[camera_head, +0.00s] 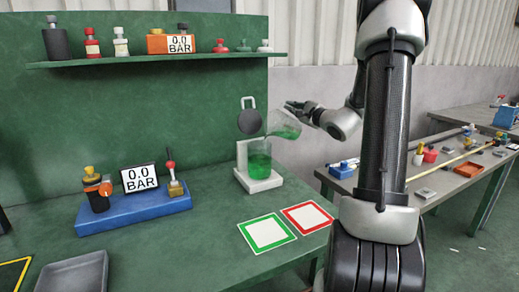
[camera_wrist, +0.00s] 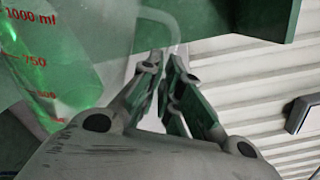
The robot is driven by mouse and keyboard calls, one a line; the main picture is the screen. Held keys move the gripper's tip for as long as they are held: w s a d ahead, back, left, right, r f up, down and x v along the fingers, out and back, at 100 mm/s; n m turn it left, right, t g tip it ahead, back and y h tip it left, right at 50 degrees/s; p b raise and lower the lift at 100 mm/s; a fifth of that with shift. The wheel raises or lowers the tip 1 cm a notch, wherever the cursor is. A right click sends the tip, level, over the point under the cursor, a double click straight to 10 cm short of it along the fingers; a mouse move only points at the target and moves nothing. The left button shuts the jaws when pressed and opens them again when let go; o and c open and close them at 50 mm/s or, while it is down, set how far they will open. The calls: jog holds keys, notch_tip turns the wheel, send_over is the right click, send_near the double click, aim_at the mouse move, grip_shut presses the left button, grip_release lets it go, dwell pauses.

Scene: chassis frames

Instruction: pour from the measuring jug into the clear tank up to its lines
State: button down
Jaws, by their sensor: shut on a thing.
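The measuring jug (camera_head: 284,124) is clear with green liquid in it. It is tilted, its lip toward the left over the tank. In the wrist view the jug (camera_wrist: 60,50) shows red marks, among them 1000 ml and 750. My gripper (camera_head: 300,108) is shut on the jug at its handle side; the fingers (camera_wrist: 165,80) also show in the wrist view. The clear tank (camera_head: 259,158) stands upright on a white base and holds green liquid. Its lines are too small to make out, and I cannot tell whether a stream is falling.
A green-framed square (camera_head: 266,233) and a red-framed square (camera_head: 307,217) lie in front on the bench. A blue block with a 0.0 BAR display (camera_head: 139,177) is at left. A shelf (camera_head: 160,60) runs above.

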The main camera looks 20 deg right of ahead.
jog(key=shift+a+r, duration=0.15)
jog(key=shift+r, duration=0.1)
dwell(0.5)
jog(key=d+f+m, duration=0.4)
jog(key=f+m, duration=0.2)
jog(key=shift+w+d+f, duration=0.2)
jog(key=shift+w+f, duration=0.05)
jog(key=shift+f, duration=0.15)
jog(key=shift+f, duration=0.1)
dwell(1.4)
jog(key=d+f+m+b, duration=0.1)
jog(key=d+f+m, duration=0.3)
jog(key=f, duration=0.5)
jog(key=shift+w+d+m+b, duration=0.2)
jog(key=shift+w+m+b, duration=0.1)
jog(key=shift+m, duration=0.9)
